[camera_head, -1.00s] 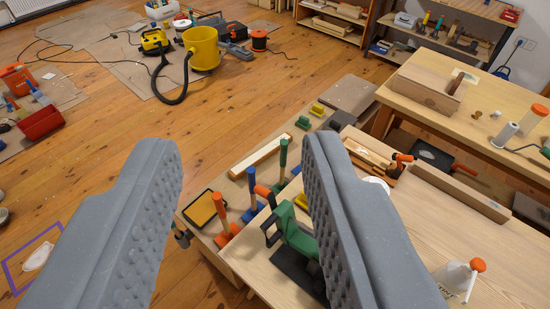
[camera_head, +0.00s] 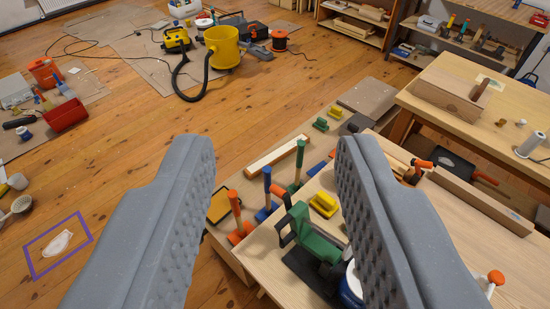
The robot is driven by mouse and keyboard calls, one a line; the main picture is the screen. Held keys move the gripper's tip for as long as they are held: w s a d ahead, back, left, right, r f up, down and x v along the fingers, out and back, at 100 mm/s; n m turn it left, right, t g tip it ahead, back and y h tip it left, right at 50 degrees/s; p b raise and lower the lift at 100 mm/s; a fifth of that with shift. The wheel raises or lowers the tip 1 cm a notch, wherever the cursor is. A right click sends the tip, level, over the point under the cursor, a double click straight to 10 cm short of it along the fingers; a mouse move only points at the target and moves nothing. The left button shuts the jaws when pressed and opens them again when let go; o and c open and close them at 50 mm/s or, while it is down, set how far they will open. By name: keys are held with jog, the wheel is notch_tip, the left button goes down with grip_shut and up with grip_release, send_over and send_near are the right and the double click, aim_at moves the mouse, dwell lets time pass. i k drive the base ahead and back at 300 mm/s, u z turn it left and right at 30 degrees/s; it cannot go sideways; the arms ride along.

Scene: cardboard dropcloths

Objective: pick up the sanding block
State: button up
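My gripper (camera_head: 276,165) is open and empty, with its two grey studded fingers wide apart above the floor and bench. I cannot tell for sure which thing is the sanding block. A small yellow block (camera_head: 325,204) with a raised grip lies on the light wooden bench (camera_head: 385,215), beside the right finger and lower in the picture than the fingertips. Small green blocks of like shape (camera_head: 321,124) lie on the lower surface beyond, seen between the fingers.
A green tool (camera_head: 312,238) and upright orange, blue and green handled tools (camera_head: 268,190) crowd the bench's left edge. A long wooden bar (camera_head: 277,157) lies beyond. A yellow bucket (camera_head: 222,48) stands on the floor. Open floor lies left, with a purple square outline (camera_head: 58,244).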

aim_at(321, 125)
jog(key=u, duration=0.45)
jog(key=k, duration=0.4)
jog(key=u, duration=0.75)
jog(key=k, duration=0.85)
jog(key=u, duration=0.5)
jog(key=i, duration=1.75)
jog(key=z, duration=0.55)
jog(key=i, duration=1.25)
jog(key=z, duration=0.45)
jog(key=i, duration=1.4)
jog(key=z, duration=0.65)
jog(key=i, duration=1.65)
jog(key=z, duration=0.55)
